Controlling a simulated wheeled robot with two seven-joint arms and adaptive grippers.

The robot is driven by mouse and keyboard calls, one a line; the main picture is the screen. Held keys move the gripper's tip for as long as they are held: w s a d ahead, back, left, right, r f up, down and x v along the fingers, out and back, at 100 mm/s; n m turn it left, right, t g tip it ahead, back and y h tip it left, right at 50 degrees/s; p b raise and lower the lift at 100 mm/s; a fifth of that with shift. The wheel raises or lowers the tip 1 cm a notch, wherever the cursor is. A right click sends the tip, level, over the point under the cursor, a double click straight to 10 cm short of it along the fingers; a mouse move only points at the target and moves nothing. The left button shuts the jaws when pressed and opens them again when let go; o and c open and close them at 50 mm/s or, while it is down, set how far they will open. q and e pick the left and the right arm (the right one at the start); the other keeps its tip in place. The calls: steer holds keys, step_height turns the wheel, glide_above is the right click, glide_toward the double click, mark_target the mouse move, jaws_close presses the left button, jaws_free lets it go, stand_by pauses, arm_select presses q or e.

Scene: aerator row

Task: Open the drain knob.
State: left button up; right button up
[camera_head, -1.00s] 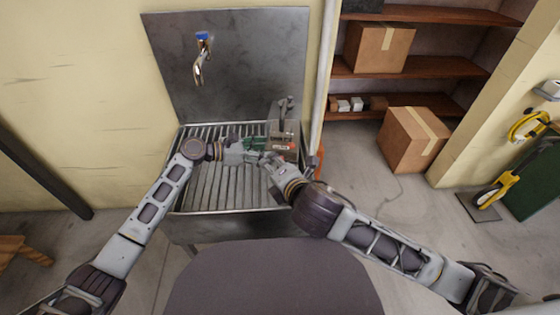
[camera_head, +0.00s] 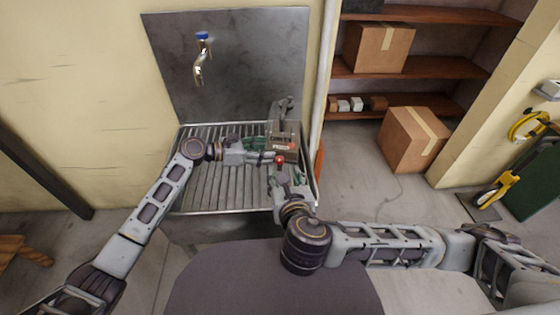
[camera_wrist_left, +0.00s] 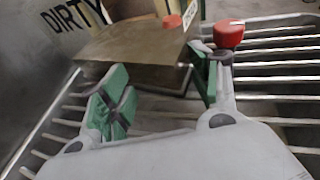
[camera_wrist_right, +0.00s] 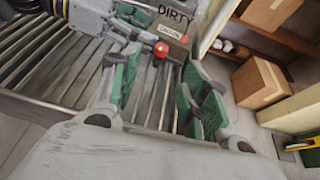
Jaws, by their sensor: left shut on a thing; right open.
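The drain knob (camera_head: 280,159) is a small red ball low on the front of a brown-grey box (camera_head: 284,136). It also shows in the left wrist view (camera_wrist_left: 229,34), close beside my right-hand finger there, and in the right wrist view (camera_wrist_right: 160,52). The box carries the word DIRTY (camera_wrist_right: 174,15). My left gripper (camera_head: 262,151) is at the box's left side, its green fingers shut on the box's lower body; the exact contact is partly hidden. My right gripper (camera_head: 283,177) is open and empty, in front of the knob and apart from it.
The box stands on a slatted metal sink grate (camera_head: 215,188) against a steel backsplash (camera_head: 240,60) with a tap (camera_head: 200,62). A pipe (camera_head: 322,90) rises at the right. Cardboard boxes (camera_head: 414,138) and shelves (camera_head: 440,68) lie beyond. The grate's front left is clear.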

mark_target(279, 159)
steer(key=shift+d, duration=0.1)
steer(key=shift+w, duration=0.1)
stand_by(0.4)
steer(key=shift+x, duration=5.85)
steer(key=shift+c, duration=0.3)
jaws_close()
